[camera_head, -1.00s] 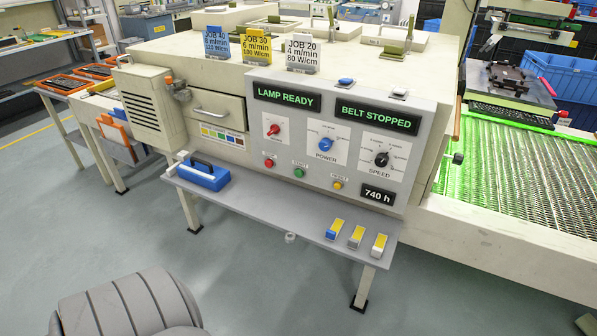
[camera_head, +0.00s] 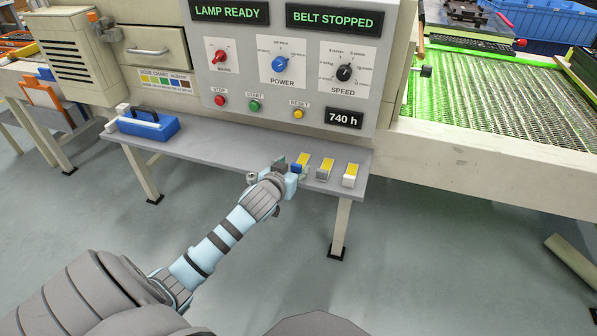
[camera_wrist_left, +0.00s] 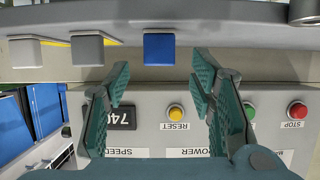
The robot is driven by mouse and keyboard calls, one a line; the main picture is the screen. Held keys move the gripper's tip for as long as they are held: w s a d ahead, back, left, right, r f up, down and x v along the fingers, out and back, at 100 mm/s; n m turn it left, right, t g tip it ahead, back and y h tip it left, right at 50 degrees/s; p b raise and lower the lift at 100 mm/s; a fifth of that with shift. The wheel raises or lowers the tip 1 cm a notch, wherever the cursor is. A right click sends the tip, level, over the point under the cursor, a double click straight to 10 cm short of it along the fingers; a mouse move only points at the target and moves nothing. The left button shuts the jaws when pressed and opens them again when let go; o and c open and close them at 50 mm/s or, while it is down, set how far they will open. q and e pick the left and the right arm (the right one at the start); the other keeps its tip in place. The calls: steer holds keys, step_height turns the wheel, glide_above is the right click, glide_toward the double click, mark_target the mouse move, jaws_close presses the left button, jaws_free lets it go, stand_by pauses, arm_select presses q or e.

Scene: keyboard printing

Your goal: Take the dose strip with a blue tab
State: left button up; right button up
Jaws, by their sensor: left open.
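The dose strip with a blue tab (camera_head: 304,160) lies at the left of a row of three yellow strips on the grey shelf. The others have a grey tab (camera_head: 322,175) and a white tab (camera_head: 348,182). My left gripper (camera_head: 291,176) is at the shelf's front edge by the blue tab and partly covers it. In the left wrist view, which is upside down, the left gripper (camera_wrist_left: 160,88) is open and empty. The blue tab (camera_wrist_left: 159,49) shows beyond the gap between the fingers, apart from them. My right gripper is not in view.
The grey shelf (camera_head: 220,161) runs below the control panel (camera_head: 283,138) with its knobs and buttons. A blue block with a black handle (camera_head: 148,126) stands on its left. The shelf between block and strips is mostly clear. The green-lit mesh belt (camera_head: 480,110) is at right.

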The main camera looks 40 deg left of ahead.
mark_target(296, 164)
arm_select(q)
steer(key=b+x, duration=0.1)
steer(key=x, duration=0.3)
steer(key=shift+w+f+b, duration=0.1)
steer(key=shift+b, duration=0.3)
steer(key=shift+c, duration=1.3)
steer(key=c, duration=0.7)
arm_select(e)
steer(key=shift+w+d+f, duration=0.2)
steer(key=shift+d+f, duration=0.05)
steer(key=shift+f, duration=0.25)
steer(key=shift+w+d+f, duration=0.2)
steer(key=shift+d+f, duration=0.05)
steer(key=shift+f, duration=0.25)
